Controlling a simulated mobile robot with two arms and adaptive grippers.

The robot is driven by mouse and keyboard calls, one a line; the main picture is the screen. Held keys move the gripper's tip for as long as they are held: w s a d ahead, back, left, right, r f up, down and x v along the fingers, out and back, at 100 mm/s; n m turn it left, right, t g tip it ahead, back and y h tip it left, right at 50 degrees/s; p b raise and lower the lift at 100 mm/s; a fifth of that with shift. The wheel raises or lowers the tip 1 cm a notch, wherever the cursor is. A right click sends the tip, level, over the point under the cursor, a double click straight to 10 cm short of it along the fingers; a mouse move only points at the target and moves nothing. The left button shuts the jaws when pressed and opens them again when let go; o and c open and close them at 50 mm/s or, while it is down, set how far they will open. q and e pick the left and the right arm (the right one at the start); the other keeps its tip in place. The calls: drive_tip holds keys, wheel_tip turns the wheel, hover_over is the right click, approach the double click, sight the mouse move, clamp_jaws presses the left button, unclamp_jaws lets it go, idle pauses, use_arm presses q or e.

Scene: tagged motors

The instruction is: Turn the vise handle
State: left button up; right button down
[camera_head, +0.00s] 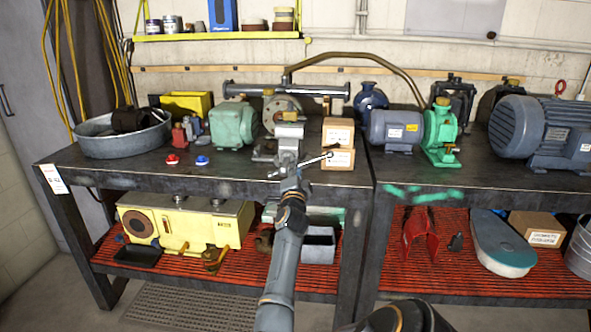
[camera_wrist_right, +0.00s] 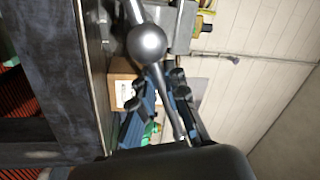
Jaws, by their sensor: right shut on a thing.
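The grey vise (camera_head: 289,131) stands at the front edge of the left workbench. Its handle (camera_head: 315,161) is a thin metal bar, slanting up to the right to a ball end. My right gripper (camera_head: 293,181) reaches up from below in the head view and is at the handle, just under the vise's front. In the right wrist view the handle's ball knob (camera_wrist_right: 147,43) is large and close, and its rod runs down between the fingers of the right gripper (camera_wrist_right: 165,92). The right gripper is shut on the handle; the exact contact is partly hidden. My left gripper is not in view.
A cardboard box (camera_head: 338,158) sits just right of the handle. A green motor (camera_head: 233,124), red and blue buttons and a metal tub (camera_head: 96,141) stand to the left. The bench edge lies right beneath the vise.

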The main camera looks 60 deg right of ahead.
drive_tip(key=shift+a+f, duration=0.1)
drive_tip(key=shift+f, duration=0.3)
drive_tip(key=c, duration=1.7)
unclamp_jaws()
drive_tip(key=o, duration=0.3)
drive_tip(key=shift+a+r, duration=0.15)
drive_tip(key=shift+r, duration=0.05)
drive_tip(key=shift+s+r, duration=0.1)
drive_tip(key=shift+r, duration=0.1)
drive_tip(key=v, duration=1.2)
